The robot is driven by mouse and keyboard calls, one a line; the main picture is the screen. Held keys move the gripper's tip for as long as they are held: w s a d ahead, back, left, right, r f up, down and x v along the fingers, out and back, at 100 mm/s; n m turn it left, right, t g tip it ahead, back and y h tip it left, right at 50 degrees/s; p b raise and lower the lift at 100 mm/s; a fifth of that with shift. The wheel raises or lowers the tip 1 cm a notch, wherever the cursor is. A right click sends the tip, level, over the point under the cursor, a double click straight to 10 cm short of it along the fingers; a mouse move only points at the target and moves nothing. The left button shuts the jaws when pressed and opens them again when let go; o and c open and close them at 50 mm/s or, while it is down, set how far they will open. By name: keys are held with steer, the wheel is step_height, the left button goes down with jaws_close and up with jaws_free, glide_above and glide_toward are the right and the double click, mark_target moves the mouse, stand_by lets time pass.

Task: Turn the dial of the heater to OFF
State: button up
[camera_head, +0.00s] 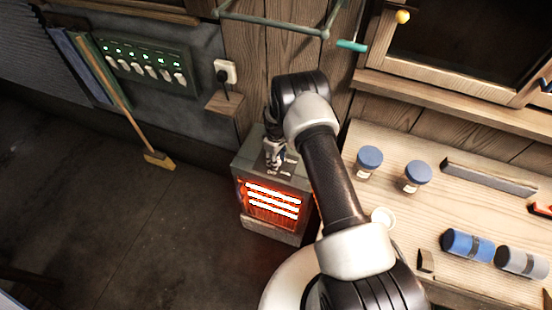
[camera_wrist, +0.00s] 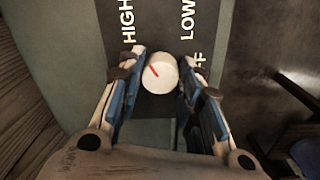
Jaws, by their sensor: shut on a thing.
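The heater (camera_head: 243,170) stands on the floor with its bars (camera_head: 272,200) glowing orange. In the wrist view, its round white dial (camera_wrist: 160,73) sits on a dark panel (camera_wrist: 165,20) with the words HIGH and LOW and part of OFF, whose first letter is hidden by a finger. The dial's short red mark is on its upper-left part, on the side of HIGH. My gripper (camera_wrist: 161,68) is shut on the dial, one finger on each side. In the head view, my gripper (camera_head: 275,155) is at the heater's top; the dial is hidden there.
A wooden bench (camera_head: 375,145) with jars and rolls stands right of the heater. A wall socket (camera_head: 226,72) and small shelf (camera_head: 225,102) are behind it. A broom (camera_head: 158,160) leans at the left.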

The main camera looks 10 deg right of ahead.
steer(key=shift+f+m+b, duration=0.1)
steer(key=shift+m+b, duration=0.3)
steer(key=shift+b, duration=0.05)
steer(key=shift+c, duration=0.2)
steer(key=shift+m+b, duration=0.6)
steer(key=m+b, duration=0.2)
steer(key=m, duration=0.1)
steer(key=shift+b, duration=0.3)
steer(key=m+b, duration=0.3)
steer(key=m, duration=0.3)
steer(key=shift+m, duration=0.4)
steer(key=m+b, duration=0.2)
steer(key=m, duration=0.4)
steer(key=m+b, duration=0.1)
steer(key=m, duration=0.5)
steer(key=o, duration=1.1)
